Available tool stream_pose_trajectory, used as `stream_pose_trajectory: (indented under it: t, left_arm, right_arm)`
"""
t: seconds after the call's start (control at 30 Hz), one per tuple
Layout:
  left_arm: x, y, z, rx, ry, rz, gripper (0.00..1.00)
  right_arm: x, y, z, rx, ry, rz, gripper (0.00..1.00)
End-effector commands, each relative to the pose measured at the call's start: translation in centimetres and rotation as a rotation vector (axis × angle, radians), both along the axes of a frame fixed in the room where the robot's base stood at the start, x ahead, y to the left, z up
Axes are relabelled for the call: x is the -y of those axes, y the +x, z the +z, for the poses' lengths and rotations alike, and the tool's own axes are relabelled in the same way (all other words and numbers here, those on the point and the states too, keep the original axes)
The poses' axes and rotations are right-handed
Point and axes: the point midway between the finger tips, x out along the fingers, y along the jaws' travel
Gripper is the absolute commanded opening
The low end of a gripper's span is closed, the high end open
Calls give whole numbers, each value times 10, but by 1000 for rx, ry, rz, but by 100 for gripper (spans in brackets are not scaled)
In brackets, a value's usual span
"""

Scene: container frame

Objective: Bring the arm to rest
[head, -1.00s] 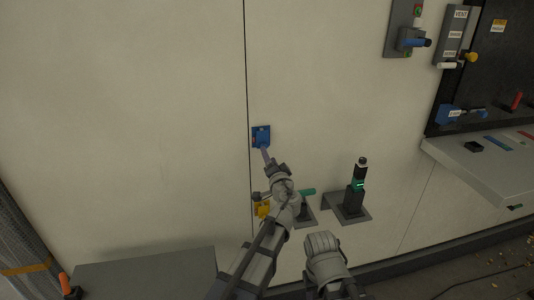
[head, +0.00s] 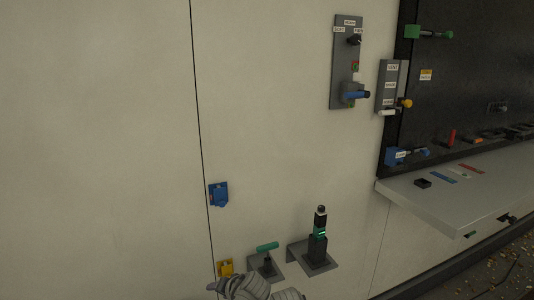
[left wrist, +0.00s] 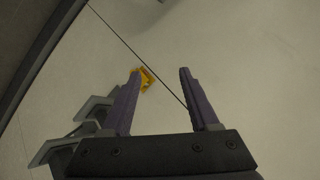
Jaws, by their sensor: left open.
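My left gripper (left wrist: 160,71) shows in the left wrist view with its two purple fingers spread apart and nothing between them. A yellow fixture (left wrist: 147,79) on the pale wall shows just beside the left fingertip, partly covered by it. In the head view, part of my grey arm (head: 245,289) shows at the bottom edge, below the yellow fixture (head: 226,268); fingers cannot be made out clearly there. The blue fixture (head: 219,194) on the wall stands clear of my arm. My right gripper is not in view.
Brackets with a green-handled part (head: 267,247) and a black post (head: 319,238) stick out of the wall near my arm. A grey shelf (head: 450,205) juts out at right. A grey panel (head: 345,60) with a blue handle is higher up. The wall at left is bare.

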Motion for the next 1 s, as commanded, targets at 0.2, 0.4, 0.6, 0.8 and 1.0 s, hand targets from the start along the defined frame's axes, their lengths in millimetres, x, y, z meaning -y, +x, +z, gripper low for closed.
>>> stream_pose_trajectory:
  t: [0.2,0.4,0.6,0.8,1.0]
  left_arm:
    - [48,-104,-55,-412,-254,-25,61]
    - [78,-155,-66,-615,-381,-86,61]
    - [85,-164,-66,-658,-408,-102,61]
    - [85,-164,-66,-657,-409,-101,61]
    - [85,-164,-66,-657,-409,-101,61]
  right_arm:
    - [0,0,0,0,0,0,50]
    - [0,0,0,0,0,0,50]
    - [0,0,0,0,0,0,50]
    - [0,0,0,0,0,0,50]
    - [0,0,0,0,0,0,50]
